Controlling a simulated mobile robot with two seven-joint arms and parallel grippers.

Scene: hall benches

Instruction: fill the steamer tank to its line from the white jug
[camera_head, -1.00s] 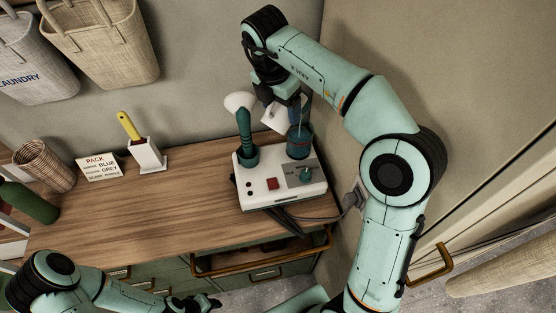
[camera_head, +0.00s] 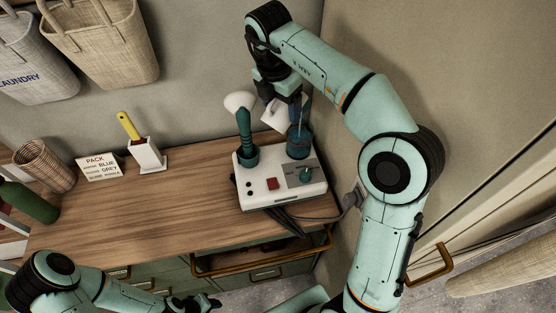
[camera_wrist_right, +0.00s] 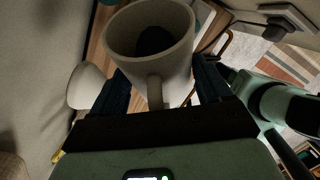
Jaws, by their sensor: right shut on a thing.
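The white jug (camera_head: 272,115) is held up by my right gripper (camera_head: 283,98), beside and above the steamer tank (camera_head: 299,146). It looks tilted, and my gripper partly hides it. In the right wrist view, the jug (camera_wrist_right: 172,52) shows its wide mouth and its handle between the fingers of my right gripper (camera_wrist_right: 163,92); its inside is dark. The tank is a see-through teal container at the back right of the white steamer base (camera_head: 255,189). I cannot read its level against the line. My left gripper (camera_head: 205,302) is low at the front, away from the steamer; its jaws are unclear.
A teal-handled steamer head (camera_head: 243,135) stands upright close left of the tank. A card (camera_head: 98,167), a white holder with a yellow-handled tool (camera_head: 149,157), a wicker basket (camera_head: 45,165) and a green bottle (camera_head: 28,202) are further left. The middle of the wooden bench (camera_head: 165,210) is clear.

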